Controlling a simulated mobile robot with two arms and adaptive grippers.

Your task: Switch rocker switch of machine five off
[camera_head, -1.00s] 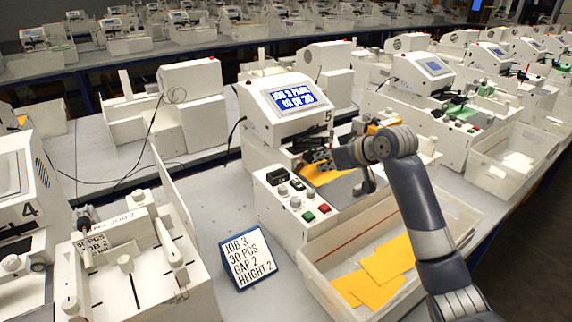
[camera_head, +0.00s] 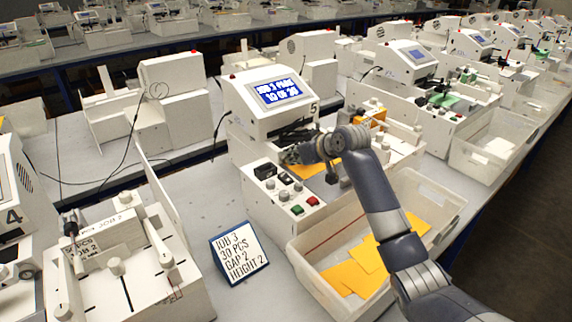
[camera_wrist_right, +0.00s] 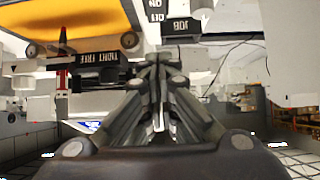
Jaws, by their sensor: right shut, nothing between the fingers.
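Machine five (camera_head: 262,118) is the white machine marked 5, with a lit blue screen (camera_head: 281,93). Its front panel carries a black block that looks like the rocker switch (camera_head: 265,171), beside knobs and a green (camera_head: 297,210) and a red button (camera_head: 313,201). My right gripper (camera_head: 290,155) is shut and empty, just above and right of that block, apart from it as far as I can tell. In the right wrist view the shut fingers (camera_wrist_right: 158,60) point at the panel, just below an ON/OFF label (camera_wrist_right: 155,10) and a black JOB label (camera_wrist_right: 180,27). The rocker itself is not clear there.
A translucent bin (camera_head: 297,248) with yellow envelopes (camera_head: 352,277) stands below the panel, under my right arm. A job sign (camera_head: 238,252) stands on the table left of it. Machine four (camera_head: 20,207) is at the left.

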